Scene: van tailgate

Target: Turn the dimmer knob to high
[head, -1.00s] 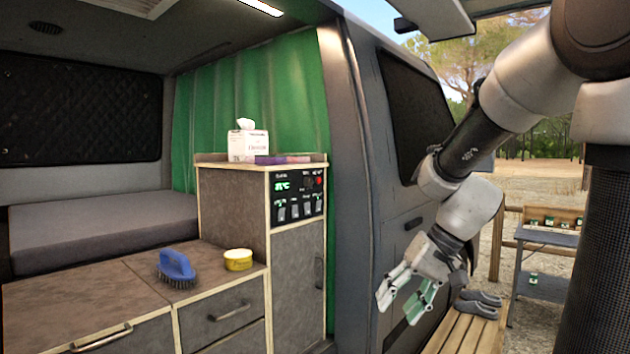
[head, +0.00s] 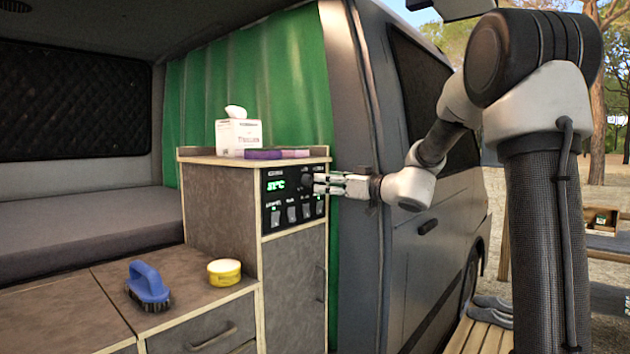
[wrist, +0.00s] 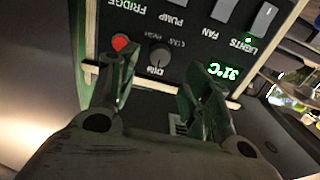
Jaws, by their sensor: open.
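The black control panel (head: 286,212) is on the upper front of the tall cabinet, with a green temperature readout (head: 276,184) and several switches. In the wrist view, upside down, the dark round dimmer knob (wrist: 159,56) sits between a red button (wrist: 121,42) and the readout, with small print beside it. Its setting is too small to tell. My gripper (head: 320,183) is in front of the panel's upper right part. In the wrist view my gripper (wrist: 165,75) is open, its fingers apart on either side of the knob. I cannot tell whether they touch the panel.
A tissue box (head: 239,136) and a purple item (head: 263,154) lie on the cabinet top. A blue brush (head: 148,285) and a yellow tin (head: 224,272) stand on the lower counter. The van's side (head: 400,225) is close to my arm on the right.

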